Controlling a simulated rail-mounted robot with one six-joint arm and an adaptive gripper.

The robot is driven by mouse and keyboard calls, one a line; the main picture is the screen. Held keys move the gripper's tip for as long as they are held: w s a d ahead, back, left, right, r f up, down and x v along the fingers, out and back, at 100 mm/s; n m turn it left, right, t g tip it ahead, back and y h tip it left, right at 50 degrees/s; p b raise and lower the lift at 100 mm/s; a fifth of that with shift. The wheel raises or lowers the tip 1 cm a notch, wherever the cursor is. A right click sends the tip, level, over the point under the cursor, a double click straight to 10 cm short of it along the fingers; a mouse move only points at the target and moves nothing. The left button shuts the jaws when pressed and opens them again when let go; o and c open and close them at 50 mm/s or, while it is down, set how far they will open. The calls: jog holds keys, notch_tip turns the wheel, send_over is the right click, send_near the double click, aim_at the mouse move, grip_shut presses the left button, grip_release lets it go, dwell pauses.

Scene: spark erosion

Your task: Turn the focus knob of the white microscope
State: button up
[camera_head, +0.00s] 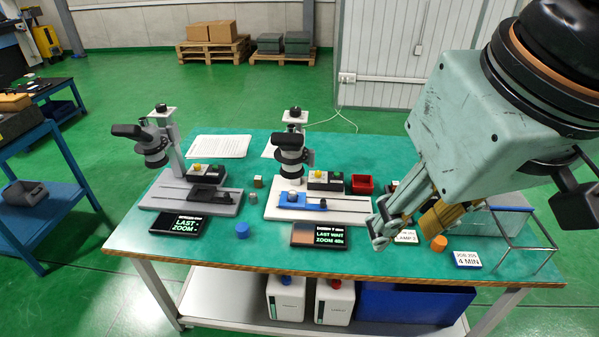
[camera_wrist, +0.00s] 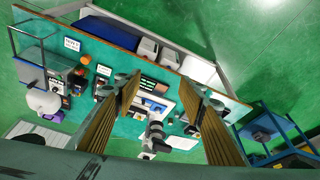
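The white microscope stands upright mid-bench in the head view, with a black head (camera_head: 290,150) and a white base (camera_head: 345,217) carrying a blue stage (camera_head: 302,202). A small black knob (camera_head: 295,112) tops its column; I cannot tell for certain which part is the focus knob. In the wrist view the microscope (camera_wrist: 155,135) shows between my fingers, farther away. My gripper (camera_head: 380,230) is in front of and to the right of the microscope, above the bench. In the wrist view its ribbed fingers (camera_wrist: 161,88) are wide apart with nothing between them.
A grey microscope (camera_head: 153,150) stands to the left. Displays (camera_head: 318,235), a blue cap (camera_head: 242,230), an orange cap (camera_head: 439,243) and a red bin (camera_head: 362,184) lie around. A wire frame (camera_head: 525,240) stands at the right end. The bench's front strip (camera_head: 210,260) is clear.

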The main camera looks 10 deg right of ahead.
jog(key=w+r+m+p, duration=0.1)
jog(key=w+r, duration=0.2)
jog(key=w, duration=0.5)
jog(key=w+r+m, duration=0.1)
jog(key=w+r, duration=0.3)
jog(key=w, duration=0.4)
jog(key=m+h+p, duration=0.2)
jog(key=m+p, duration=0.2)
send_over(296, 109)
jog(key=s+a, duration=0.3)
jog(key=s, duration=0.2)
notch_tip(296, 109, down, 9)
jog(key=shift+w+a, duration=0.1)
jog(key=shift+w, duration=0.15)
jog(key=shift+f, duration=0.1)
jog(key=shift+d+x, duration=0.15)
jog(key=shift+x, duration=3.25)
jog(key=shift+d+x, duration=0.15)
jog(key=shift+x, duration=3.25)
